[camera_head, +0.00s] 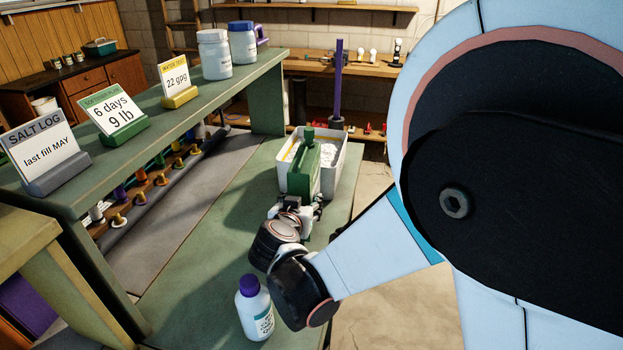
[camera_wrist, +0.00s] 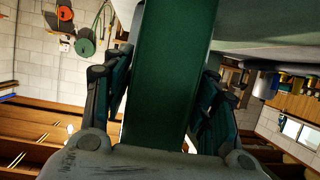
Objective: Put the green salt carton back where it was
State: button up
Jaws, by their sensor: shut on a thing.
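The green salt carton (camera_head: 305,160) is upright at the near side of a white bin on the green bench, in front of my arm's end. My gripper (camera_head: 300,205) is shut on the carton, with a finger on each side of it. In the wrist view the carton (camera_wrist: 170,85) fills the middle between the two dark fingers (camera_wrist: 165,90). The carton's base is partly hidden by my gripper, so I cannot tell whether it touches the bench.
The white bin (camera_head: 331,180) holds white material. A white bottle with a purple cap (camera_head: 254,310) stands near my forearm. The raised shelf at left bears the salt log card (camera_head: 40,150), other cards and two white jars (camera_head: 214,55). Bare bench (camera_head: 205,285) lies left of my arm.

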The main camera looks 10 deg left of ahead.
jog(key=shift+f+b, duration=0.65)
jog(key=shift+f, duration=0.5)
jog(key=shift+f, duration=0.25)
jog(key=o, duration=1.5)
jog(key=shift+r, duration=0.1)
